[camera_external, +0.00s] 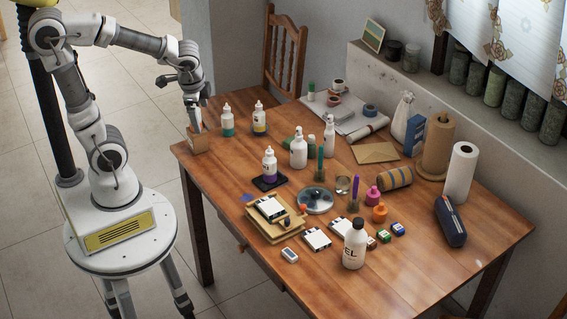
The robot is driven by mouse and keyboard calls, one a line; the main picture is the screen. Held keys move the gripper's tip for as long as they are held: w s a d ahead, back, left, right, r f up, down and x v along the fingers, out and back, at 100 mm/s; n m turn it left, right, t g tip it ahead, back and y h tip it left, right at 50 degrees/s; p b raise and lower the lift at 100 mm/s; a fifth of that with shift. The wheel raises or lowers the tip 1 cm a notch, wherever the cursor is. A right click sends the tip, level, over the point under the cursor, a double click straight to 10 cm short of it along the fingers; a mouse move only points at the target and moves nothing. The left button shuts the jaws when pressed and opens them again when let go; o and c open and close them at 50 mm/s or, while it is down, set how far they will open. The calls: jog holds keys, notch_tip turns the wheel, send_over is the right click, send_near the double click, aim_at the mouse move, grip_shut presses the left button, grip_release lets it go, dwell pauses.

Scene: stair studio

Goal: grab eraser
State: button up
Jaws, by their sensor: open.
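A small white block with a dark patch on top, which looks like the eraser (290,255), lies flat near the front edge of the wooden table (345,290). Nothing covers it. My gripper (194,127) points down over the table's left corner, far to the left of and behind the eraser. It is open, though its fingers are small in the picture.
A stacked wooden tray (262,229) and white-and-black cards (317,239) lie close behind the eraser. A white bottle (354,249) stands to its right. Several bottles and a dark disc (315,201) fill the middle. The table's front right is mostly clear. A chair (285,55) stands behind.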

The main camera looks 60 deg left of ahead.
jog(key=d+f+m+y+b, duration=0.35)
jog(key=f+m, duration=0.25)
jog(key=f, duration=0.4)
jog(key=m+t+h+b, duration=0.6)
jog(key=m+t+b, duration=0.55)
jog(key=m, duration=0.95)
send_near(288, 254)
jog(key=shift+g, duration=0.35)
jog(key=shift+r+b+x, duration=0.15)
jog(key=shift+b+x, duration=0.7)
jog(key=shift+x, duration=1.35)
jog(key=shift+r+b+x, duration=0.1)
jog(key=shift+b+x, duration=0.75)
jog(key=shift+x, duration=1.35)
jog(key=shift+w, duration=0.1)
jog(key=shift+c, duration=0.3)
jog(key=c, duration=1.4)
